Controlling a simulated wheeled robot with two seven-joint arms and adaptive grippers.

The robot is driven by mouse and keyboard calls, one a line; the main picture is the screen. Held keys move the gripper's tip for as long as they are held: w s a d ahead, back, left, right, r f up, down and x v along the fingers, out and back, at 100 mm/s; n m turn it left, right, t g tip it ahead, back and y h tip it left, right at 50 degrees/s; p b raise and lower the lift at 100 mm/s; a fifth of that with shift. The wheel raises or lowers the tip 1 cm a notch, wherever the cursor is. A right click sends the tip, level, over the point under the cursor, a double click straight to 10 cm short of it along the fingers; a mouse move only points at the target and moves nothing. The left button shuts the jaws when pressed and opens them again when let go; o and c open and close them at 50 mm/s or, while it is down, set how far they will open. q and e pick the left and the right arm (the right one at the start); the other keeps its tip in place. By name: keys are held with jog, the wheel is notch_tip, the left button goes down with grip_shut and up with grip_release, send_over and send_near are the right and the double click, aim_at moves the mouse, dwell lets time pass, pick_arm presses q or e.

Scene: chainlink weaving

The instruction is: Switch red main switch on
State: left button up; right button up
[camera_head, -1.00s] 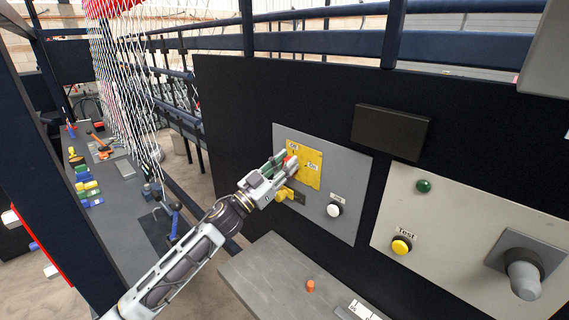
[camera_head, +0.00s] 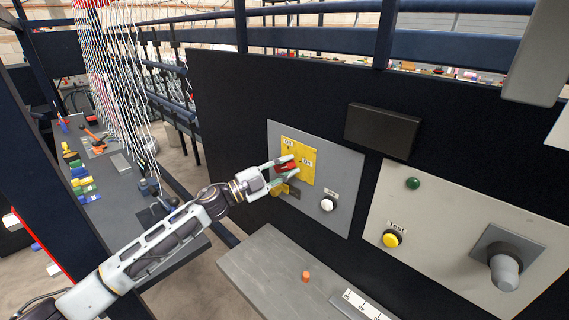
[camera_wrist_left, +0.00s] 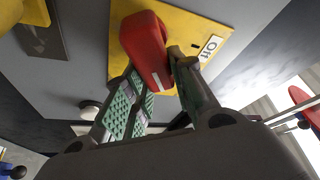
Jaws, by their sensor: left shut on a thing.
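The red main switch (camera_head: 286,168) sits on a yellow plate (camera_head: 309,155) on a grey panel. It also shows large in the left wrist view as a red handle (camera_wrist_left: 146,46) with a white mark, beside an "Off" label (camera_wrist_left: 209,47). My left gripper (camera_head: 280,176) is at the switch, with its green-padded fingers on either side of the red handle. It is shut on the handle; in the left wrist view the fingers (camera_wrist_left: 160,90) reach the handle's near end. My right gripper is not in view.
A white button (camera_head: 327,204) is on the same panel, lower right. A beige panel to the right holds a green lamp (camera_head: 412,184), a yellow Test button (camera_head: 392,239) and a grey knob (camera_head: 504,270). A grey table (camera_head: 262,270) with an orange peg (camera_head: 306,276) stands below.

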pick_arm(q)
jog(key=shift+f+m, duration=0.15)
jog(key=shift+m, duration=0.45)
jog(key=shift+d, duration=0.1)
jog(key=o, duration=1)
jog(key=shift+s, duration=0.1)
jog(key=shift+r+v, duration=0.1)
jog(key=shift+v, duration=2.9)
jog(key=shift+r+v, duration=0.15)
jog(key=shift+v, duration=2.9)
jog(key=shift+y, duration=0.3)
